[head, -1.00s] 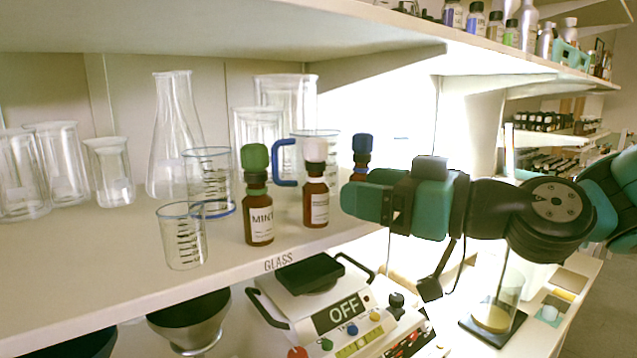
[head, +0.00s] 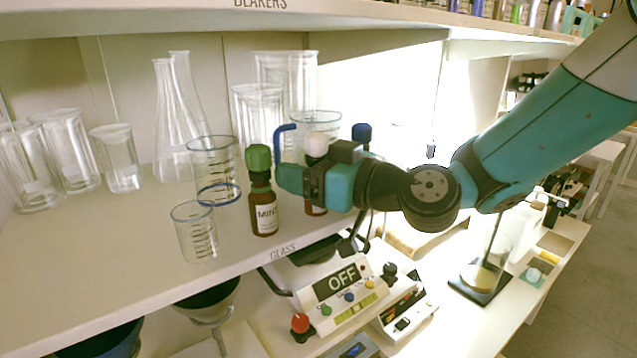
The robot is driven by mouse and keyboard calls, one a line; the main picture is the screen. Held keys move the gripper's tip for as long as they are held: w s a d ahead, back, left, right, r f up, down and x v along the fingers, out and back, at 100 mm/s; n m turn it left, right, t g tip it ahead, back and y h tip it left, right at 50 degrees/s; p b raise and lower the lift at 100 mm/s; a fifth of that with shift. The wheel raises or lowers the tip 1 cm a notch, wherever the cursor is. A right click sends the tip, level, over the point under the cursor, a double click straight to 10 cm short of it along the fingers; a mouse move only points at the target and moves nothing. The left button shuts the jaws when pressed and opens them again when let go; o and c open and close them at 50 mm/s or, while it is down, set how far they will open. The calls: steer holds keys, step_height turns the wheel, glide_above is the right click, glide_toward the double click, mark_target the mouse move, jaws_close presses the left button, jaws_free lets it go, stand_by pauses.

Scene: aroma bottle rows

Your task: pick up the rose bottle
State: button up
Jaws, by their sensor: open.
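Three small brown bottles stand in a row on the glassware shelf. The bottle with the pale pinkish cap (head: 316,145) is in the middle; its label is hidden now, so I cannot read whether it says rose. The green-capped bottle (head: 263,212), labelled MINT, stands to its left. The blue-capped bottle (head: 361,134) stands to its right, mostly hidden by my arm. My gripper (head: 294,180) is open, in front of the middle bottle and covering its body. Its tip reaches close to the mint bottle in the picture. I cannot tell whether it touches either bottle.
Clear beakers and flasks (head: 165,130) stand behind and left, one with a blue handle (head: 283,142) close behind the bottles. A small beaker (head: 196,232) stands near the shelf's front edge (head: 130,306). Below is a device reading OFF (head: 342,280). An upper shelf hangs above.

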steer(key=c, duration=1)
